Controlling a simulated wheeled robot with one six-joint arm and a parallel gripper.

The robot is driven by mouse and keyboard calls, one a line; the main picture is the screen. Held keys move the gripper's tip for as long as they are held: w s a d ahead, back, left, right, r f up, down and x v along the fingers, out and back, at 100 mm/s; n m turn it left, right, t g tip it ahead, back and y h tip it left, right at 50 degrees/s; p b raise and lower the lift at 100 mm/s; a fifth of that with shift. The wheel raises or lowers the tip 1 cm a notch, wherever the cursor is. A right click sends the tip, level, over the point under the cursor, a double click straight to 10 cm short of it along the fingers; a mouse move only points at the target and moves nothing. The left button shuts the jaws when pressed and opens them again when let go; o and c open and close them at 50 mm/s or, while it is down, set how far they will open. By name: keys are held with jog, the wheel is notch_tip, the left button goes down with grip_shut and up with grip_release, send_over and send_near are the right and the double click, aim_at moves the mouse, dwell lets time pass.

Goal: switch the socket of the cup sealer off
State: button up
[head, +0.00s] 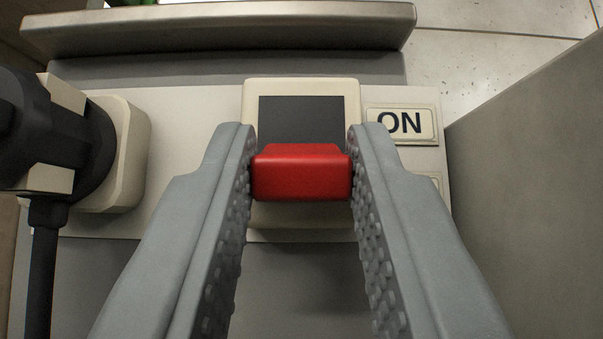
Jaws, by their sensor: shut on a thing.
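The socket's switch has a cream frame (300,87) with a dark recess and a red rocker (301,173) standing out of it. My gripper (301,170) is shut on the red rocker, one textured grey finger at each side. An "ON" label (400,124) sits at the right of the switch, by the upper part. A second label below it is mostly hidden behind my right finger. A black plug (75,140) with a hanging cable (43,270) is in the cream socket (126,150) at the left.
A grey ledge (220,28) runs across the top above the switch panel. A large grey surface (530,180) rises close on the right. Pale floor tiles (470,60) show at the upper right.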

jog(key=o, duration=1)
jog(key=shift+f, duration=0.1)
jog(key=v, duration=1.7)
jog(key=shift+s+f, duration=0.1)
jog(key=shift+f, duration=0.05)
